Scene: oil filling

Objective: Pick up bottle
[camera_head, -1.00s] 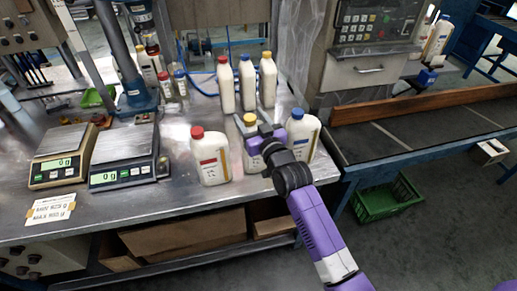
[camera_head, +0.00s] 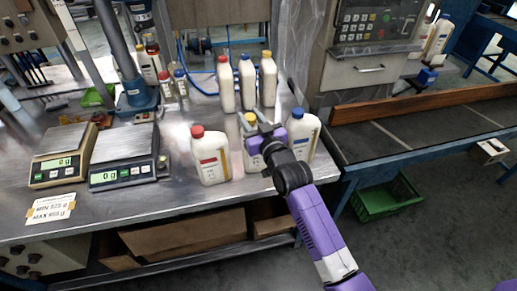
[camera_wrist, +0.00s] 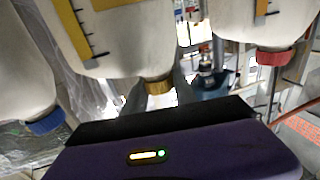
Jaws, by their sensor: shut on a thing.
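A white bottle with a yellow cap (camera_head: 252,162) stands in the front row on the metal table, between a red-capped bottle (camera_head: 210,158) and a blue-capped bottle (camera_head: 303,138). My gripper (camera_head: 254,121) is shut on the yellow-capped bottle near its neck and cap, reaching in from the right front. My gripper hides part of this bottle. In the wrist view the yellow-capped bottle (camera_wrist: 115,45) appears upside down, with its cap between the two dark fingers (camera_wrist: 160,92). I cannot make out a gap between its base and the table.
Several bottles, including a red-capped one (camera_head: 226,86), stand in a back row. Two scales (camera_head: 124,158) sit at the left. A machine (camera_head: 370,50) stands behind, and a conveyor (camera_head: 410,125) lies to the right. The table front between scales and bottles is clear.

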